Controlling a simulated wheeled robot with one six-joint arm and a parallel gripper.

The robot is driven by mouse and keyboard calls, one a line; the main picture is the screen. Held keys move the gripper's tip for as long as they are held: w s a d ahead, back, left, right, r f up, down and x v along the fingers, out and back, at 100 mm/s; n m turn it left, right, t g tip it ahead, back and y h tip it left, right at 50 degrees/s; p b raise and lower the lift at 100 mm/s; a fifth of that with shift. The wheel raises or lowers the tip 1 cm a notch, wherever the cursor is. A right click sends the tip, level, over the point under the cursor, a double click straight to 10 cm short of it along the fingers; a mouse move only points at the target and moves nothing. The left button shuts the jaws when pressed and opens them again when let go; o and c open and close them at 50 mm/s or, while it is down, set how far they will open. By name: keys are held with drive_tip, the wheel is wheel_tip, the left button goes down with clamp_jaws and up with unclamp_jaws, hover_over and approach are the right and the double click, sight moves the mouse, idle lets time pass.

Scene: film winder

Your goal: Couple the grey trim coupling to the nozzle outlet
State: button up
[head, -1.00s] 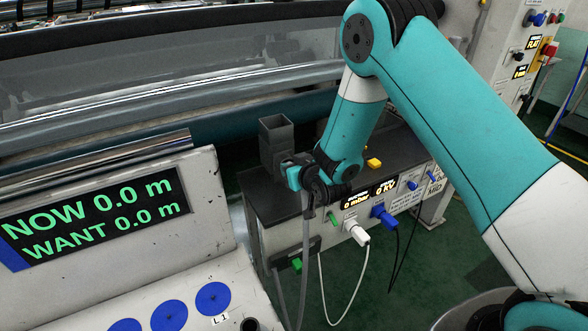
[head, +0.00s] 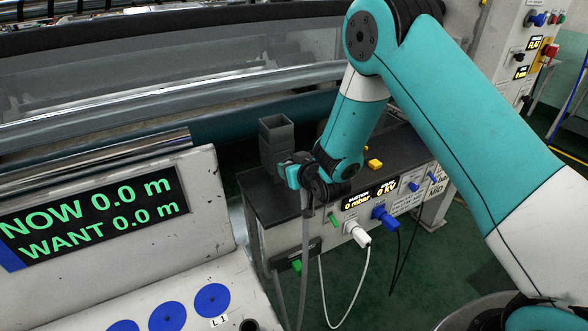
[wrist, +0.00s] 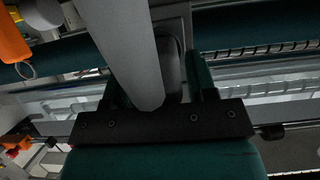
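A dark grey square-mouthed nozzle (head: 276,136) stands upright at the left end of the black-topped cabinet in the head view. My gripper (head: 292,175) is low beside its right side. A grey hose (head: 305,240) hangs down from the gripper; in the wrist view the hose (wrist: 138,50) crosses in front of the fingers. The gripper (wrist: 160,92) appears shut on the grey trim coupling (wrist: 171,68) at the hose end, which is mostly hidden by the hose. The nozzle outlet is hidden behind the gripper, so I cannot tell whether coupling and outlet touch.
The cabinet (head: 262,203) carries a white plug (head: 357,233) and a blue plug (head: 384,216) with cables on its front. A yellow block (head: 375,163) is on top. The display console (head: 215,240) stands close at left; the film roller (head: 240,124) runs behind.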

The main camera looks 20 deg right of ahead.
drive_tip(key=shift+o, duration=1.1)
drive_tip(key=p+v, duration=0.9)
drive_tip(key=v, duration=0.8)
drive_tip(key=shift+r, duration=0.2)
drive_tip(key=shift+s+d, duration=0.1)
drive_tip(key=shift+s, duration=0.05)
